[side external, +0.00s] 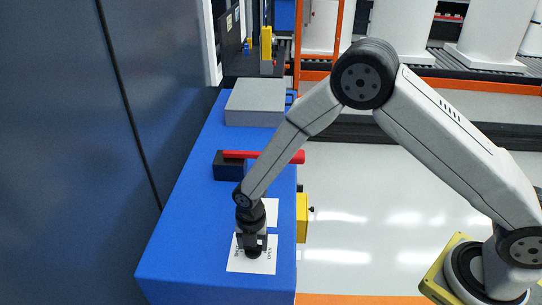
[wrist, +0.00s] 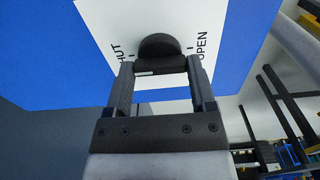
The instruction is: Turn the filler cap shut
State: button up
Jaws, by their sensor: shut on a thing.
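The filler cap (wrist: 159,45) is a round black knob with a dark crossbar, on a white label (wrist: 100,17) printed SHUT at the left and OPEN at the right in the wrist view. My gripper (wrist: 160,67) is shut on the cap, with one finger at each end of the crossbar. A small pale mark shows on the near face of the bar, left of its middle. In the side view my gripper (side external: 252,244) points down onto the cap, which is mostly hidden under it. The cap's exact turn is hard to read.
The label lies on a blue tank top (side external: 190,245). Behind my gripper are a black block (side external: 228,170) with a red bar (side external: 290,156) and a grey box (side external: 255,103). A yellow box (side external: 302,218) is on the tank's right side. A dark wall stands left.

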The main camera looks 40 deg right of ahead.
dwell(0.3)
jog(key=o, duration=1.2)
jog(key=shift+r, duration=0.15)
jog(key=shift+r, duration=3.8)
jog(key=s+d+r+m+t, duration=0.1)
jog(key=s+d+r+m, duration=0.3)
jog(key=m, duration=0.9)
jog(key=s+d+r+m+t, duration=0.1)
jog(key=s+d+r+m, duration=0.4)
jog(key=s+d+m, duration=0.5)
jog(key=shift+d+r+m+t, duration=0.2)
jog(key=shift+d+m+t, duration=0.1)
jog(key=shift+d+m, duration=1.6)
